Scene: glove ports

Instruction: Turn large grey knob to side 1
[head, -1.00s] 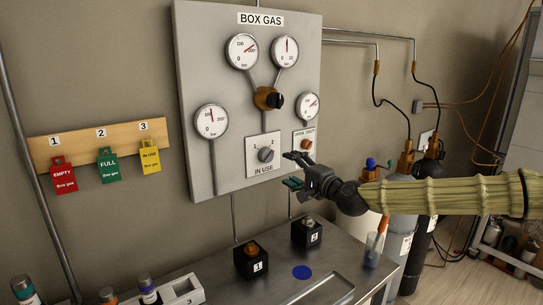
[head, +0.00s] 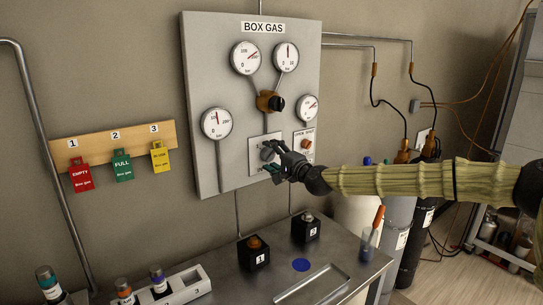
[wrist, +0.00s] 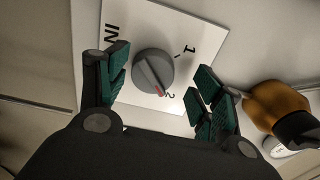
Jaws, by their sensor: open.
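The large grey knob (wrist: 150,72) sits on a white plate (wrist: 195,42) printed with 1, 2 and part of "IN". My gripper (wrist: 163,88) is open, with green-padded fingers either side of the knob in the wrist view and no clear contact. In the head view my gripper (head: 276,160) is in front of the lower panel, partly hiding the knob (head: 266,153) and its plate.
The knob is on the grey BOX GAS panel (head: 203,75), below several gauges and an orange valve with a black handle (head: 270,102). This valve is near my right finger in the wrist view (wrist: 280,105). A small orange knob (head: 306,144) is right of my gripper.

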